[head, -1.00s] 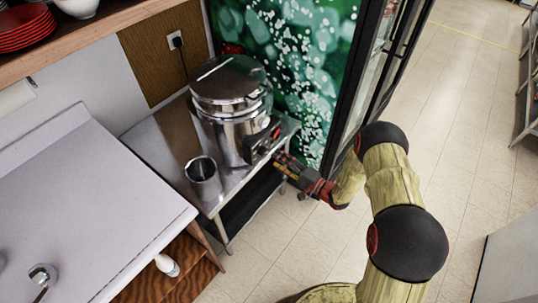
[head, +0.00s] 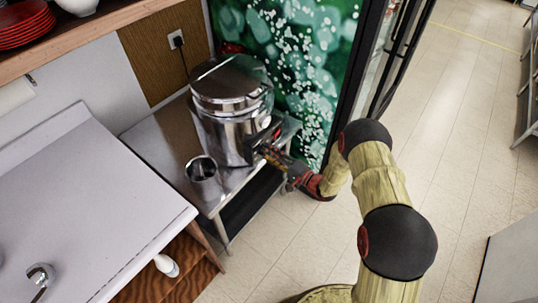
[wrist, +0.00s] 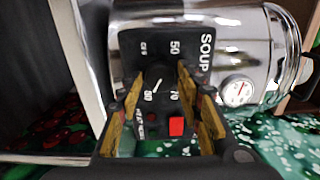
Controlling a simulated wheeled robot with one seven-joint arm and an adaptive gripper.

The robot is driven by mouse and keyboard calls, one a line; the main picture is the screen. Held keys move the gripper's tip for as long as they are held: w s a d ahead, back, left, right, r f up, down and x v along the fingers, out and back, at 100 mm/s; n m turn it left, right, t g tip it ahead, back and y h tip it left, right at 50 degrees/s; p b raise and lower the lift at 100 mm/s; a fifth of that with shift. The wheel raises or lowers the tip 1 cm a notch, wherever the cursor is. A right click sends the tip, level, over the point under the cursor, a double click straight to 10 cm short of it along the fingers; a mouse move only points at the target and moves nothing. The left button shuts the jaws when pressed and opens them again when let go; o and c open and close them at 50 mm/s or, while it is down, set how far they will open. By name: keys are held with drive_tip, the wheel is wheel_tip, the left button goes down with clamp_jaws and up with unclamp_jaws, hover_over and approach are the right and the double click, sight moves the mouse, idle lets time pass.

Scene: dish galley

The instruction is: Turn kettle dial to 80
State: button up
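The kettle (head: 225,115) is a shiny steel urn on a steel side table. Its black control panel (wrist: 140,42) is labelled SOUP and carries OFF, 50, 70 and 80 marks. The dial (wrist: 158,80) is black with a short white line, which lies toward the 80 mark (wrist: 148,96). My gripper (wrist: 160,78) is at the panel, its fingers apart on either side of the dial; contact cannot be told. In the head view my gripper (head: 266,150) reaches the kettle's right front, and the dial is hidden there.
A red switch (wrist: 176,126) sits below the dial, close to the right finger. A round gauge (wrist: 237,91) is on the kettle's side. A dark glass-door cabinet (head: 375,60) stands to the right.

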drive_tip(key=c, duration=0.8)
drive_tip(key=n+p, duration=0.6)
drive_tip(key=n, duration=1.8)
drive_tip(key=shift+s+f+p, duration=0.1)
drive_tip(key=shift+p, duration=0.3)
idle(1.9)
idle(0.3)
